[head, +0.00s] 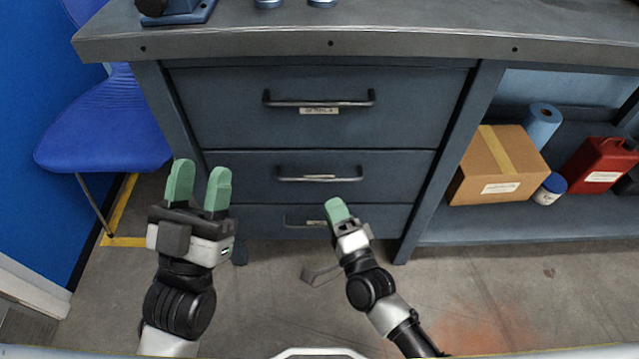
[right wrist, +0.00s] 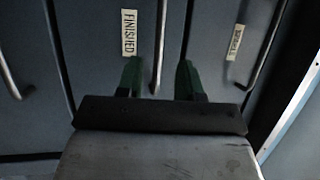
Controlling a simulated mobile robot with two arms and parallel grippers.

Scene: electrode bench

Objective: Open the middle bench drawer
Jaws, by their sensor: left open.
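The middle drawer (head: 240,165) of the dark blue-grey bench is shut, flush with its neighbours. Its dark bar handle (head: 319,178) runs horizontally over a small label. In the right wrist view the drawer's label (right wrist: 128,32) reads "FINISHED" and its handle (right wrist: 158,40) shows as a bar lined up between my fingers. My right gripper (head: 337,210) is open with green fingers, just below and in front of that handle in the head view; its fingers also show apart in the right wrist view (right wrist: 160,78). My left gripper (head: 200,186) is open and empty, left of the handle.
The top drawer (head: 230,110) and bottom drawer (head: 260,220) are shut. A blue chair (head: 110,125) stands at left. The right shelf holds a cardboard box (head: 500,165), a blue roll (head: 541,125) and a red canister (head: 595,165).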

